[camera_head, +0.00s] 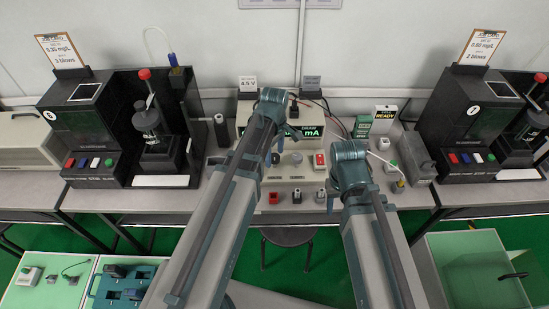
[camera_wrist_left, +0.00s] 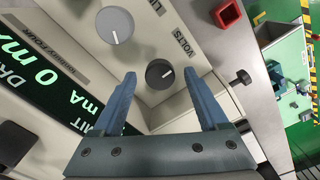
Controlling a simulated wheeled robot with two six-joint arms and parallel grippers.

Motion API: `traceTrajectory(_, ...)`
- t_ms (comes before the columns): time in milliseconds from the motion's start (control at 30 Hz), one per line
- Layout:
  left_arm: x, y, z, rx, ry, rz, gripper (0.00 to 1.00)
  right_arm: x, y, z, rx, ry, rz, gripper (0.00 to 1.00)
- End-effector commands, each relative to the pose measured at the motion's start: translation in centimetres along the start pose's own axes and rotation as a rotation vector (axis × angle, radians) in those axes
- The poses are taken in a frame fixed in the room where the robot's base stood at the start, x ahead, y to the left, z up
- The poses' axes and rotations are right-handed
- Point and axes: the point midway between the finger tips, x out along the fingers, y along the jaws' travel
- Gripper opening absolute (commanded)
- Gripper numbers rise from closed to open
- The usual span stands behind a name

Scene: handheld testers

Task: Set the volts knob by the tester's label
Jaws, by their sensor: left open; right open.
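The cream tester (camera_head: 264,172) stands mid-bench in the head view, with a green-lit display and a row of knobs. In the left wrist view, the dark round volts knob (camera_wrist_left: 159,74) has a white pointer mark and sits beside the word VOLTS. My left gripper (camera_wrist_left: 160,73) is open, its two blue fingers on either side of the knob in that view; I cannot tell whether they touch it. A grey knob (camera_wrist_left: 115,25) is beside it. A card reading 4.5 V (camera_head: 247,82) stands behind the tester. My right gripper (camera_head: 332,202) is at the tester's right, its fingers small.
A red holder (camera_head: 273,198) and other small blocks sit at the bench's front edge. Black instruments stand left (camera_head: 82,125) and right (camera_head: 470,125). A stool (camera_head: 288,237) is below.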

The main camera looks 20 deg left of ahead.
Motion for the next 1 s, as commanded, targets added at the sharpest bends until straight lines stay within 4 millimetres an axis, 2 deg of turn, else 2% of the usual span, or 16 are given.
traceTrajectory(233,-0.03,0.0,0.0,0.0,0.0,0.0,0.75,-0.03,0.0,0.0,0.0,0.0,0.0,0.5)
traceTrajectory(600,-0.02,0.0,0.0,0.0,0.0,0.0,0.08,-0.02,0.0,0.0,0.0,0.0,0.0,0.5)
traceTrajectory(667,-0.02,0.0,0.0,0.0,0.0,0.0,0.0,-0.02,0.0,0.0,0.0,0.0,0.0,0.5)
traceTrajectory(1000,-0.02,0.0,0.0,0.049,0.0,0.0,0.0,-0.02,0.0,0.0,0.0,0.0,0.0,0.5)
